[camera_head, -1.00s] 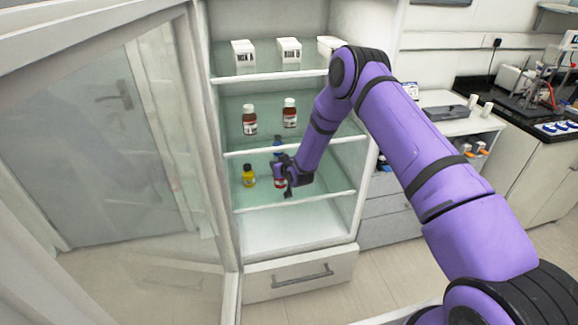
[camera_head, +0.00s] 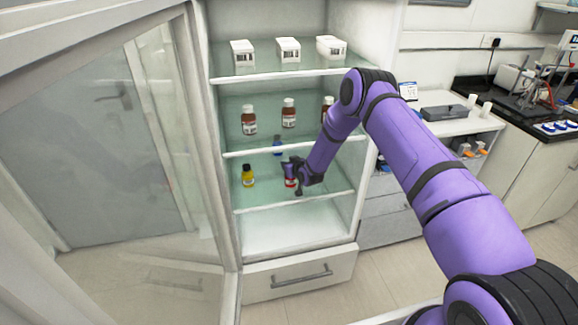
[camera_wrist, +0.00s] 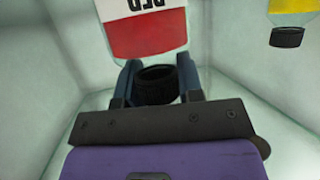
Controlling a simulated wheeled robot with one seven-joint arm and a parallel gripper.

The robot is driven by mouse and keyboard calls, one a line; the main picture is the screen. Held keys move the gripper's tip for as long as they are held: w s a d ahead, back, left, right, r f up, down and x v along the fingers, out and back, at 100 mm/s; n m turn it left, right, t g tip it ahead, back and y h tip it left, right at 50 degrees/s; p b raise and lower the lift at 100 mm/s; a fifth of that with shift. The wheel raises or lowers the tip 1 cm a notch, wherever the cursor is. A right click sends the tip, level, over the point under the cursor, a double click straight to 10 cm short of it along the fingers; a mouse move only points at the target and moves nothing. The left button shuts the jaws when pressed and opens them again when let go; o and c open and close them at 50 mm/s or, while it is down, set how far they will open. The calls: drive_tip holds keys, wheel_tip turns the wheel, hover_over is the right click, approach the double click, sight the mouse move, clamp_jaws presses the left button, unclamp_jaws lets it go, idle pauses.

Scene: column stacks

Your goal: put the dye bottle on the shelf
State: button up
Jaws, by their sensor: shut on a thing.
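The red-labelled dye bottle (camera_head: 290,182) is upright in the cabinet at the third shelf (camera_head: 300,200), and its lower part shows below my gripper (camera_head: 291,172). In the wrist view, my gripper (camera_wrist: 157,84) is shut on the bottle's black cap, and the red and white label (camera_wrist: 145,32) with "RED" faces the camera. Whether the bottle's base touches the shelf cannot be told. A yellow dye bottle (camera_head: 248,177) stands on this shelf to the left and shows in the wrist view (camera_wrist: 288,18). A blue bottle (camera_head: 278,147) stands farther back on it.
Brown bottles (camera_head: 289,114) stand on the shelf above, and white boxes (camera_head: 288,50) on the top shelf. The open glass door (camera_head: 110,150) is on the left. The cabinet's right wall is near my arm. The space below the third shelf is clear.

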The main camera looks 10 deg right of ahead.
drive_tip(key=o, duration=1.1)
drive_tip(key=v, duration=1.2)
drive_tip(key=shift+r, duration=0.1)
